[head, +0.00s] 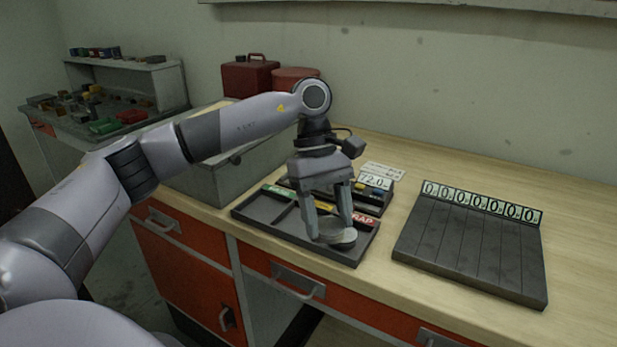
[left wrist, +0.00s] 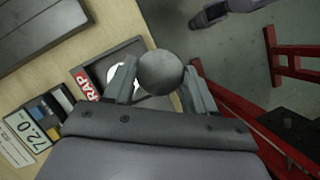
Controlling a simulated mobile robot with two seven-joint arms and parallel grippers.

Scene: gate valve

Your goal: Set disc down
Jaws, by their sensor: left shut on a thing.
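My left gripper (head: 333,228) is shut on a grey metal disc (head: 339,237), pointing down over the right compartment of a dark sorting tray (head: 290,243). That compartment has a red label (head: 362,219) reading "RAP", the rest hidden by a finger. In the left wrist view, the round disc (left wrist: 161,72) sits between the two fingers, over the tray's edge area. A pale round shape (left wrist: 120,76) shows in the compartment, partly behind a finger. I cannot tell whether the held disc touches the tray. My right gripper is not in view.
A dark slotted rack (head: 470,250) with number tags stands to the right. A small display (head: 374,181) reading 72.0 is behind the tray. Red containers (head: 250,77) and a grey box (head: 215,180) are at the back left. Bare bench lies between tray and rack.

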